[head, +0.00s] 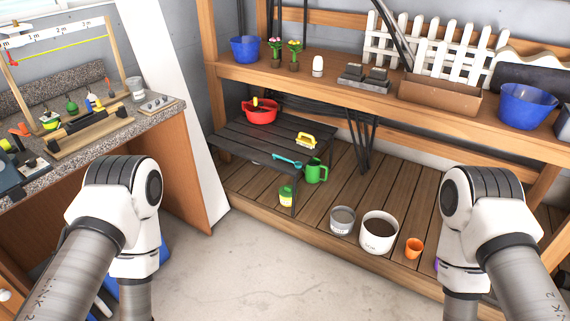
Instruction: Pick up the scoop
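A small light-blue tool that looks like the scoop (287,161) lies near the front edge of a low dark slatted table (240,145) in the head view. It is small in the picture, so its exact shape is hard to tell. A green mug or small can (316,171) is close to its right. A yellow-handled tool (306,141) lies behind it on the same table. Both my arms show only their upper links and white joints, in the lower left and lower right. Neither gripper is in view, and both arms are well away from the scoop.
A red bowl (262,115) stands on the dark table. A grey pot (342,220), a white bucket of soil (379,233) and an orange cup (414,247) stand on the wooden deck (330,190). A cluttered counter (160,123) is at left. The concrete floor in front is clear.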

